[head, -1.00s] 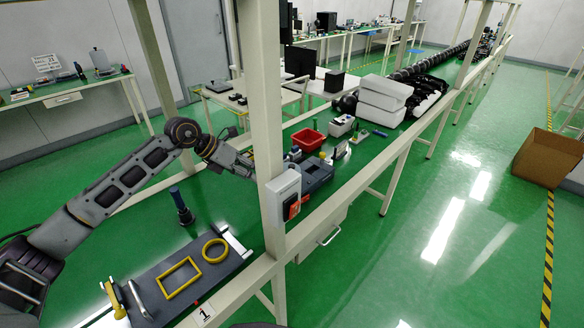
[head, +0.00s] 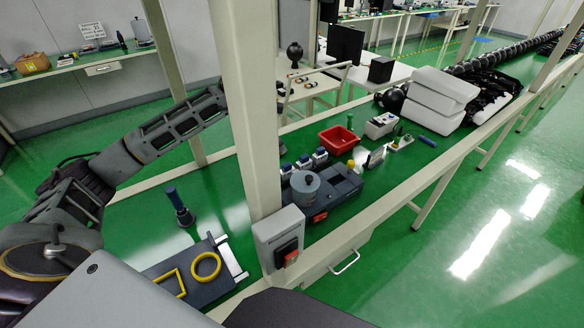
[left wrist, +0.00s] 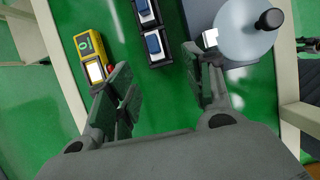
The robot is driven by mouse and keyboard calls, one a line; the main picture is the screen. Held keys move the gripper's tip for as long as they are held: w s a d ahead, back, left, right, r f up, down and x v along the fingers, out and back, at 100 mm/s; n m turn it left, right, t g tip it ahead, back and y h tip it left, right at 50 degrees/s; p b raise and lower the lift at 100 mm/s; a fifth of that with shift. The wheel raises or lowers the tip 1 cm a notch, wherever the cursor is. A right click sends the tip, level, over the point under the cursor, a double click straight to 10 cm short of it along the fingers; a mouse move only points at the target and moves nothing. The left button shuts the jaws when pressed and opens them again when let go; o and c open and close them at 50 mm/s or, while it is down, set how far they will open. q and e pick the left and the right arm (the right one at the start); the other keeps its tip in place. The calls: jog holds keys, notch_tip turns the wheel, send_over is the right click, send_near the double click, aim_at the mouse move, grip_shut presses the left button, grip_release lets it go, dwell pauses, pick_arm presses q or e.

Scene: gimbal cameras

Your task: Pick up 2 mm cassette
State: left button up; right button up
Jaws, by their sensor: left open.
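Several small dark cassettes with white and blue tops (head: 304,161) stand in a row behind a grey device with a round lid (head: 305,187). No size marking is legible, so I cannot tell which is the 2 mm one. In the left wrist view, one cassette (left wrist: 155,45) lies ahead, between the line of the fingers. My left gripper (left wrist: 160,80) is open and empty above the green bench. In the head view the post hides its fingers. My right gripper is not in view.
A yellow device (left wrist: 92,58) lies close to the left finger. The round lid (left wrist: 248,30) with a black knob is close to the right finger. A beige post (head: 250,110) with a switch box (head: 278,238) stands in front. A red bin (head: 338,137) is behind the cassettes.

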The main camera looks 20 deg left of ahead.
pick_arm(q)
jog(key=shift+w+r, duration=0.1)
jog(key=shift+w, duration=0.25)
send_near(287, 164)
jog(key=shift+s+d+x, duration=0.1)
jog(key=shift+s+x, duration=0.05)
jog(key=shift+x, duration=0.65)
jog(key=shift+s+d+x, duration=0.1)
jog(key=shift+s+x, duration=0.05)
jog(key=shift+x, duration=0.7)
jog(key=shift+s+d+x, duration=0.1)
jog(key=shift+s+x, duration=0.05)
jog(key=shift+x, duration=0.65)
jog(key=shift+w+a+p+x, duration=0.15)
jog(key=shift+x, duration=1.2)
jog(key=shift+w+a+p+x, duration=0.15)
jog(key=shift+a+x, duration=0.05)
jog(key=shift+x, duration=1.15)
